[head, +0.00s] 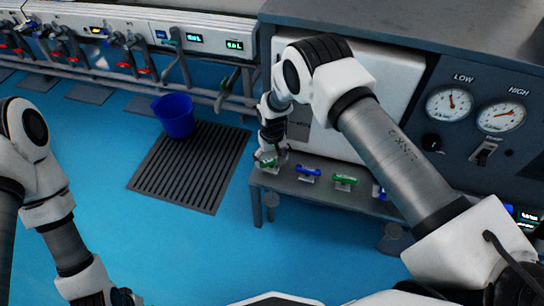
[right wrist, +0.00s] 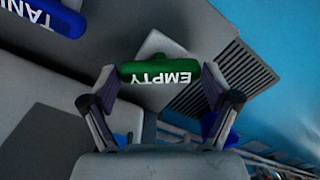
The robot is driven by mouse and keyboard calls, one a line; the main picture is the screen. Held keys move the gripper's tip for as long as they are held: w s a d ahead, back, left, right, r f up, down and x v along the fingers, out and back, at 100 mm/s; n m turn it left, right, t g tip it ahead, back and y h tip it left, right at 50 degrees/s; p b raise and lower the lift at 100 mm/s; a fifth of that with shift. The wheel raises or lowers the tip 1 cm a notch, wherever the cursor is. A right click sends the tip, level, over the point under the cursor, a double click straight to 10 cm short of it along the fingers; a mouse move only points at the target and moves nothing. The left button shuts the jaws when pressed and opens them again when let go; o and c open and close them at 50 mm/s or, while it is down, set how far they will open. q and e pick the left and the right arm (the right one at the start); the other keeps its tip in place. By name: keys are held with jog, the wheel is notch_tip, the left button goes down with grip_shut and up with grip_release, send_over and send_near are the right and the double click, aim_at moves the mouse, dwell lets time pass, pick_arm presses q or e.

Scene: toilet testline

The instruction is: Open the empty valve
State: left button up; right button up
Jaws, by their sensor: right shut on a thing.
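The empty valve has a green handle marked EMPTY (right wrist: 160,72), which lies across between my fingers in the right wrist view. In the head view its green handle (head: 266,161) is at the left end of the valve shelf, partly hidden by my right gripper (head: 270,150). That gripper points down and is shut on the green handle, with one finger at each end of it. My left gripper (head: 118,298) is only partly in view at the bottom edge of the head view, and its fingers cannot be made out.
A blue valve handle (head: 308,174) marked TANK (right wrist: 48,16) is beside the empty valve. Another green handle (head: 345,182) is further right. Gauges (head: 500,117) are on the panel. A blue bucket (head: 174,115) stands by the floor grate (head: 190,165). The blue floor in front is clear.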

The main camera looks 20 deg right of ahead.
aim_at(272, 160)
jog(key=shift+n, duration=0.9)
jog(key=shift+f, duration=0.1)
jog(key=o, duration=0.9)
jog(key=shift+r, duration=0.55)
notch_tip(272, 160, up, 11)
